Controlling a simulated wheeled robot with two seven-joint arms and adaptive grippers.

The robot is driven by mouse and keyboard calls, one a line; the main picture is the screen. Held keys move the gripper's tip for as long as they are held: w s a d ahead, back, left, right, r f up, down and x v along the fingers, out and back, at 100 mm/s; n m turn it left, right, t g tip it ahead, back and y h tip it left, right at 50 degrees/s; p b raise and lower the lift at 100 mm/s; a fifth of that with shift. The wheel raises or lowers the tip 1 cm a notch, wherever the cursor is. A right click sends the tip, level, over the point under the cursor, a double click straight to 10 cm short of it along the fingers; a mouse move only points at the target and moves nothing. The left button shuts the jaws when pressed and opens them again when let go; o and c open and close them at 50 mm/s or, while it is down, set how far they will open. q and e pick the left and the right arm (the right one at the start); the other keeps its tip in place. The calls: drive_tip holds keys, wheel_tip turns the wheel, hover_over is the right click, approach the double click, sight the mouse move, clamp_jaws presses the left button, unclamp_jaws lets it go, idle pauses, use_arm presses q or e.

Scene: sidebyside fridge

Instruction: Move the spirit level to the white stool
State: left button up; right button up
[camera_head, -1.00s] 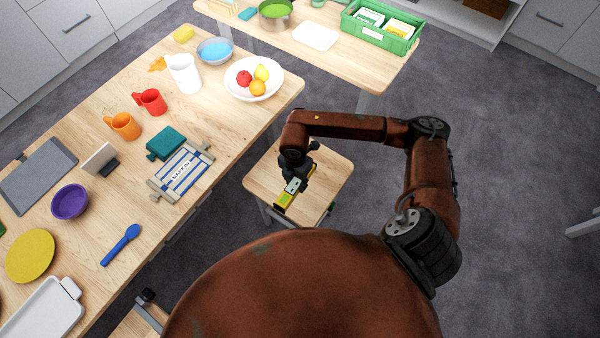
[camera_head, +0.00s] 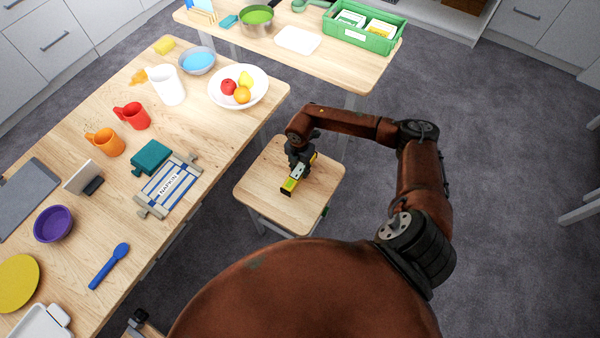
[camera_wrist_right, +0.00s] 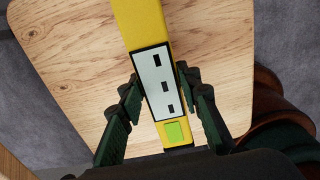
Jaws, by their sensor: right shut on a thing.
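The spirit level (camera_head: 291,186) is a yellow bar with a pale panel with dark slots. It also fills the middle of the right wrist view (camera_wrist_right: 152,75). My right gripper (camera_head: 299,168) is shut on it, with the dark fingers on both sides of the panel in the wrist view (camera_wrist_right: 160,88). The level is over the middle of a stool (camera_head: 262,185) with a light wooden seat and pale grey legs. I cannot tell whether the level touches the seat.
A long wooden table at left holds a fruit bowl (camera_head: 252,98), a white jug (camera_head: 170,86), a napkin (camera_head: 168,187) and several other items. A second table at the back holds a green crate (camera_head: 362,28). Around the stool's level, the seat is bare. Grey carpet is open at right.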

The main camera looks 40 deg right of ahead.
sight(300, 173)
drive_tip(key=shift+w+d+f+b, duration=0.15)
drive_tip(key=shift+f+b, duration=0.15)
drive_tip(key=shift+f, duration=1.5)
drive_tip(key=shift+f, duration=0.1)
drive_tip(key=o, duration=1.3)
wheel_tip(300, 173, up, 12)
drive_tip(key=shift+r+p, duration=0.15)
drive_tip(key=shift+p, duration=0.75)
